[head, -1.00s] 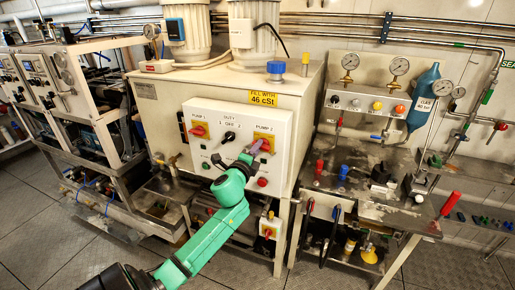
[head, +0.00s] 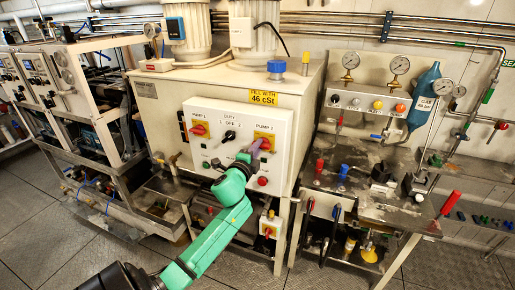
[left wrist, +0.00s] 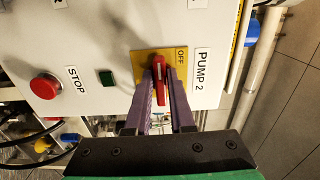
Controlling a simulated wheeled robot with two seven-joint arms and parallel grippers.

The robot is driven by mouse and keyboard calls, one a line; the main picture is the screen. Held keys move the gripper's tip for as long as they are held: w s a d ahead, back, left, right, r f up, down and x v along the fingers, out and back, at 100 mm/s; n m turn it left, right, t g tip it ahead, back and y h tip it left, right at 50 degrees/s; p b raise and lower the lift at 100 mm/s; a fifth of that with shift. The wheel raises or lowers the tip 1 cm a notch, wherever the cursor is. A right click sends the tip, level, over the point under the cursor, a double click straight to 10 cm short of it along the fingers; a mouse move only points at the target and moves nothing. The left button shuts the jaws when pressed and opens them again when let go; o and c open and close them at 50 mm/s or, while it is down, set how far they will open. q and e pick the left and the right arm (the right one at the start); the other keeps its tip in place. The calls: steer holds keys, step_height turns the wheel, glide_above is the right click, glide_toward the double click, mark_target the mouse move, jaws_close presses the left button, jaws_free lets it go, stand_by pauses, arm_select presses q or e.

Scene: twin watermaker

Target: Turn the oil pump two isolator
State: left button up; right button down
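The pump two isolator is a red handle (left wrist: 160,78) on a yellow plate (left wrist: 142,66) beside the PUMP 2 label (left wrist: 209,76). In the left wrist view the handle stands nearly upright, and an OFF mark is to its right. The purple fingers of my left gripper (left wrist: 161,80) lie on both sides of the handle with hardly any gap, so they look shut on it. In the head view my left gripper (head: 253,151) reaches the upper right of the white panel (head: 235,117) and partly hides the isolator. My right gripper is not in view.
The panel also carries the PUMP 1 isolator (head: 199,129), a black DUTY switch (head: 229,136) and a red STOP button (left wrist: 44,86). A workbench (head: 400,210) with gauges and valves stands to the right. Floor (head: 50,240) is free at the lower left.

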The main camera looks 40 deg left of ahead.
arm_select(q)
steer(key=shift+o, duration=1.2)
steer(key=b+v, duration=0.3)
steer(key=v, duration=1.1)
steer(key=shift+s, duration=0.3)
steer(key=shift+d, duration=0.15)
